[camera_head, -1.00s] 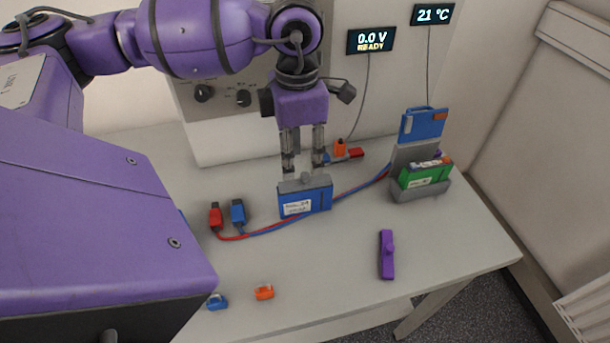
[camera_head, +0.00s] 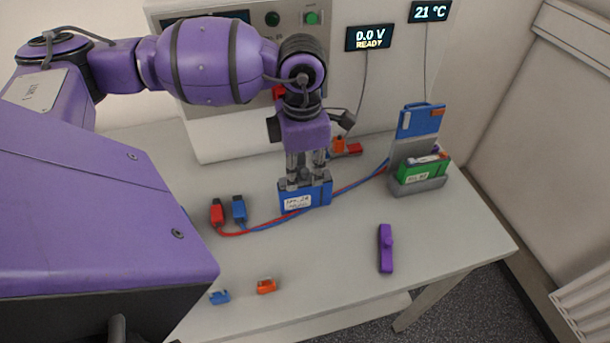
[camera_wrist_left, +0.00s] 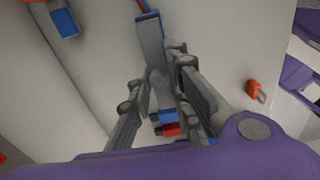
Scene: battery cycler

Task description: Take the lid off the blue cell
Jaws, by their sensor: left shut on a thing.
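The blue cell (camera_head: 304,200) stands upright on the bench, with a white label on its front. Its grey lid (camera_head: 288,185) sits along its top, partly hidden by the fingers. My left gripper (camera_head: 307,180) comes straight down from above and is shut on the lid. In the left wrist view the gripper (camera_wrist_left: 162,100) has a finger on either side of the grey lid (camera_wrist_left: 150,40), with blue cell showing at its ends. The lid still appears seated on the cell. My right gripper is not in view.
Red (camera_head: 217,213) and blue plugs (camera_head: 239,209) with cables lie left of the cell. A grey rack (camera_head: 420,188) with a green cell (camera_head: 425,168) stands right. A purple knobbed piece (camera_head: 386,248), an orange clip (camera_head: 266,286) and a blue clip (camera_head: 219,297) lie in front.

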